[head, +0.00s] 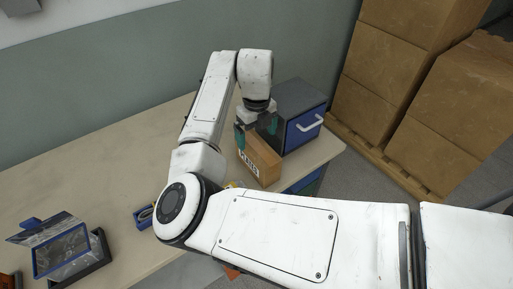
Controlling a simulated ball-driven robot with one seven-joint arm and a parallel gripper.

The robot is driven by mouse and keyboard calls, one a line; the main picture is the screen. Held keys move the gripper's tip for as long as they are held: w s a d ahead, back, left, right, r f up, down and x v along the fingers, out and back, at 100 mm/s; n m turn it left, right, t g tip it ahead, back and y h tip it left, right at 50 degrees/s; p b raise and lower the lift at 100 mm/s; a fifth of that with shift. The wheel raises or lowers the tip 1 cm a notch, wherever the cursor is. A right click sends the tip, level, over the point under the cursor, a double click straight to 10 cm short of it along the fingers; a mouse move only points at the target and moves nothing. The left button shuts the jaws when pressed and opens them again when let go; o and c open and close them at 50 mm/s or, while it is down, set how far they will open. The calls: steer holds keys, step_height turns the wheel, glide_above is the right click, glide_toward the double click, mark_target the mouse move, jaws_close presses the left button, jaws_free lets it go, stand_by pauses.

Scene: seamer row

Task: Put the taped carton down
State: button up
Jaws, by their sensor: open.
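The taped carton (262,159), a small brown box with a white label (248,163) printed with dark letters, rests on the beige bench top near its right end. My gripper (256,128), with dark green fingers, hangs just above and behind the carton's top. The jaws are open. The carton partly hides the fingertips, so I cannot tell whether they touch it. My white arm crosses the front of the view and hides part of the bench.
A dark grey cabinet with a blue front (304,126) and a pale handle stands close right of the carton. A clear-lidded blue-framed case (62,250) sits at the bench's left. Large cardboard boxes (380,58) stand on a pallet at right. The bench's left-middle (90,170) is clear.

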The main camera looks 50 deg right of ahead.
steer(key=shift+r, duration=1.35)
